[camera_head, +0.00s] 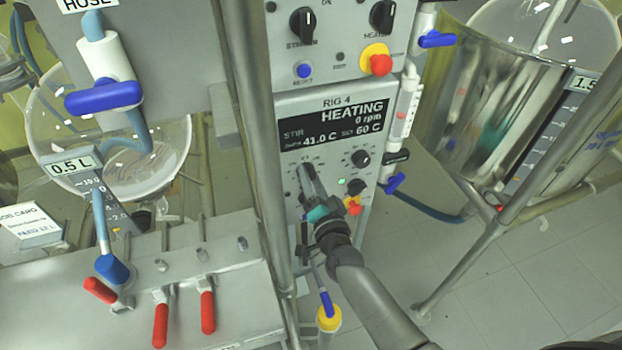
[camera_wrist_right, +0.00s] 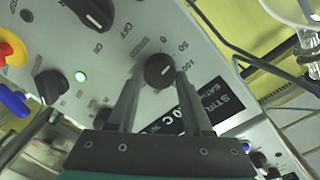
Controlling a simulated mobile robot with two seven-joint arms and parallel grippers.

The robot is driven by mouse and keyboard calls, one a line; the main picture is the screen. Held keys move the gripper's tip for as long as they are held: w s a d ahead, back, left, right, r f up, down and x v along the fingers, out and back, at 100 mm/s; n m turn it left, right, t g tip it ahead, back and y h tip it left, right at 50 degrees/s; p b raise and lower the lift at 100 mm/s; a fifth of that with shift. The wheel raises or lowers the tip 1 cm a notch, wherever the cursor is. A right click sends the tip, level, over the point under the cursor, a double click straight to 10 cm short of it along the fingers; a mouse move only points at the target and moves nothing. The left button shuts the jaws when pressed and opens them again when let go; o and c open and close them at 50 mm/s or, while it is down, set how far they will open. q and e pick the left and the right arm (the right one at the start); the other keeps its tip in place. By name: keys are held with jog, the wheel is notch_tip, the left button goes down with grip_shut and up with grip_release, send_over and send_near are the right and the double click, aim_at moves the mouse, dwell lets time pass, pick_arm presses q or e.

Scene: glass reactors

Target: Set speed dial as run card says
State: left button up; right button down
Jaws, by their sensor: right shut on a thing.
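The speed dial (camera_wrist_right: 160,70) is a round black knob with a white pointer line, with printed marks such as 0 and 50 around it in the wrist view. My right gripper (camera_head: 307,171) has its fingers on both sides of the dial and is shut on it. In the head view the fingers mostly hide the dial. My left gripper is not in view.
Other black knobs (camera_head: 360,158), a lit green light (camera_wrist_right: 81,76) and a red-yellow button (camera_head: 353,204) sit close by on the panel. A metal post (camera_head: 250,130) stands left of it. Red-handled valves (camera_head: 207,312) are at lower left. A glass vessel (camera_head: 470,100) is at right.

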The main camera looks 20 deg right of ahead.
jog(key=shift+m, duration=0.5)
jog(key=shift+c, duration=1.6)
grip_release()
jog(key=s+p, duration=0.2)
jog(key=s, duration=1.3)
jog(key=shift+s+r, duration=0.15)
jog(key=shift+r, duration=0.1)
